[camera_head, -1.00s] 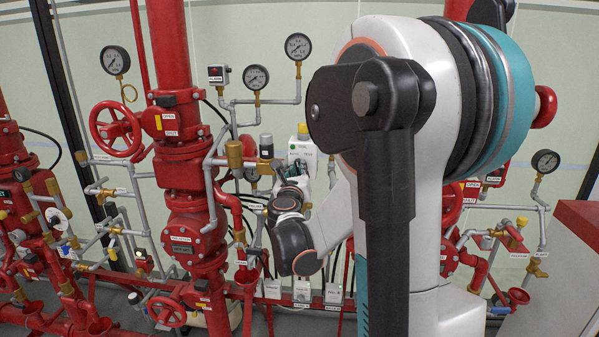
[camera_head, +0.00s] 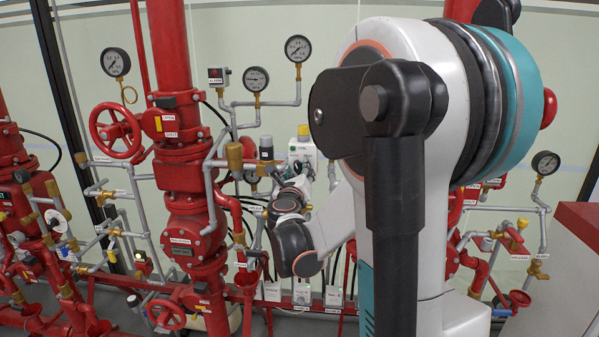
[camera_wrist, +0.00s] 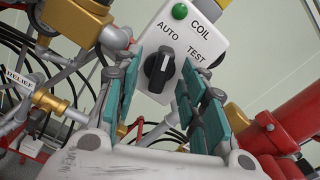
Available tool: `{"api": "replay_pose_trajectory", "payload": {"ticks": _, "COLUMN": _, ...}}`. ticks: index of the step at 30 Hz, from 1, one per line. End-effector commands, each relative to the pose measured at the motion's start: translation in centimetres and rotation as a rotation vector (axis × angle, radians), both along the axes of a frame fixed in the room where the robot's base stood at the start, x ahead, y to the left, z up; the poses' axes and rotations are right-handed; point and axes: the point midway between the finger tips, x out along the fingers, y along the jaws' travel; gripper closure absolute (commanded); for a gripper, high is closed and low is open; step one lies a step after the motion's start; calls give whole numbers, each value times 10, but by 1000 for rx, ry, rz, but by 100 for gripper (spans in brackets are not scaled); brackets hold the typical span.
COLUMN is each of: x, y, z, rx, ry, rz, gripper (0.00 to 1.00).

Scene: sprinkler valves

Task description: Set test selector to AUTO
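The test selector is a black knob (camera_wrist: 158,70) on a white box (camera_wrist: 150,40) with a green lamp and the words COIL, AUTO and TEST. The white mark on the knob faces up in the wrist view, roughly toward AUTO. My gripper (camera_wrist: 162,78) is open, its teal-padded fingers on either side of the knob; contact cannot be told.
A brass-and-grey relief valve (camera_wrist: 50,103) lies left of the gripper in the wrist view, and a red pipe (camera_wrist: 285,120) lies to the right. Black hoses pass behind. In the head view, red risers (camera_head: 180,170) and gauges (camera_head: 256,79) crowd the left.

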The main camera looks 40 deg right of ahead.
Motion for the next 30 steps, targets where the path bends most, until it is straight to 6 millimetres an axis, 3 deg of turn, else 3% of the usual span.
{"api": "replay_pose_trajectory", "payload": {"ticks": 8, "x": -1, "y": 2, "z": 0, "rx": 1, "ry": 0, "rz": 1, "gripper": 61}}
{"api": "replay_pose_trajectory", "payload": {"ticks": 30, "x": -39, "y": 45, "z": 0, "rx": 1, "ry": -2, "rz": 0, "gripper": 61}}
